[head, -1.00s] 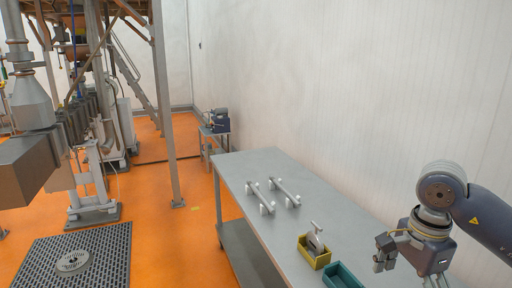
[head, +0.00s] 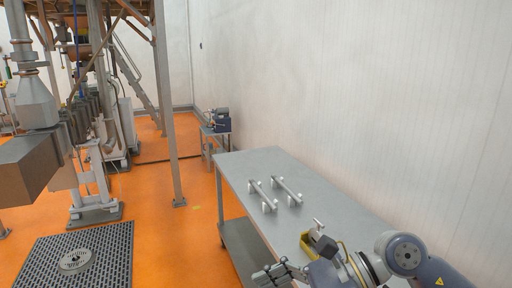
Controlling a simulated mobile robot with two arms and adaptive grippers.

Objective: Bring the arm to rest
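My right arm comes in from the lower right and reaches across the near end of the metal table (head: 240,170). My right gripper (head: 270,275) is at the bottom edge of the view, beside the table's left edge, with its fingers partly cut off. I cannot tell whether it is open or shut, and I see nothing held in it. My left gripper is not in view.
A yellow bin (head: 305,246) with a metal T-handled part (head: 319,227) is partly hidden behind my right arm. Two metal bars on white supports (head: 263,195) (head: 288,191) lie farther back on the table. A white wall runs along the right.

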